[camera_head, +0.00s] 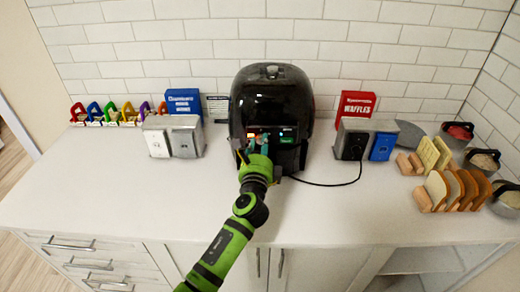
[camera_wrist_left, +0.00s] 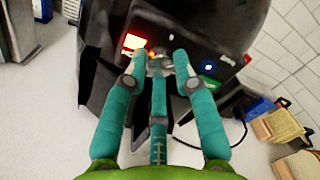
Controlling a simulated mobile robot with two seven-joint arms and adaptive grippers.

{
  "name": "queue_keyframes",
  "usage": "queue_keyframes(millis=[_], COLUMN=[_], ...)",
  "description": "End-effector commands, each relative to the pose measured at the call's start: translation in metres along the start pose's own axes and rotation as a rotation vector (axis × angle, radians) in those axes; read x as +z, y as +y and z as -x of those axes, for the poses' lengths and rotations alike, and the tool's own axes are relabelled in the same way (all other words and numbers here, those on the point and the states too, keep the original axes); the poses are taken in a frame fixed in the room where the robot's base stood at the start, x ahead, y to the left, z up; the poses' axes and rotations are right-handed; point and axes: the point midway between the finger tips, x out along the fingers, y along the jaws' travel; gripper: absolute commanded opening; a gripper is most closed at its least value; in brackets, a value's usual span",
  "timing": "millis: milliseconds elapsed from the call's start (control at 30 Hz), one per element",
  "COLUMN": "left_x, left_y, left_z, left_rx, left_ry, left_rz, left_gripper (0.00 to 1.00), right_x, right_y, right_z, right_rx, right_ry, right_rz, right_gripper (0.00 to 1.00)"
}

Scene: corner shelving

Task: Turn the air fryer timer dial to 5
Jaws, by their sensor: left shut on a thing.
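The black air fryer (camera_head: 272,95) stands upright on the counter against the tiled wall. Its front panel has a lit green patch (camera_head: 287,135) in the head view. In the left wrist view, the air fryer (camera_wrist_left: 180,25) fills the upper middle, with a lit red and white display (camera_wrist_left: 133,42) and a blue light (camera_wrist_left: 208,68). My left gripper (camera_head: 260,152) is at the front panel; its teal fingers (camera_wrist_left: 158,65) are closed around a small greyish dial (camera_wrist_left: 160,62). The dial's marks and setting cannot be read. My right gripper is not in view.
A black cord (camera_head: 335,184) lies on the counter. Bread slices in a wooden rack (camera_head: 455,189) and bowls (camera_head: 457,133) are far right. The front left counter is clear.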

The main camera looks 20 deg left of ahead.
Motion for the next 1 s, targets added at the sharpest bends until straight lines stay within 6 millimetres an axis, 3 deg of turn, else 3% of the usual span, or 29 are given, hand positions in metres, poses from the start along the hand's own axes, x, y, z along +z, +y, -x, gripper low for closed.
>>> queue_keyframes(millis=[33,500,1000], left_x=[-0.004,-0.004,-0.003], left_y=[0.003,0.003,0.0], left_z=[0.0,0.0,0.0], left_rx=[-0.004,-0.029,-0.046], left_ry=[-0.002,-0.03,-0.05], left_rz=[0.044,0.484,0.788], left_gripper=[0.0,0.0,0.0], right_x=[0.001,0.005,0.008], right_y=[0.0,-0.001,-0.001], right_z=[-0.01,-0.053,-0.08], right_rx=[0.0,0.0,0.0], right_ry=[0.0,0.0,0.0], right_rz=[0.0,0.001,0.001], right_gripper=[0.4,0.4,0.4])
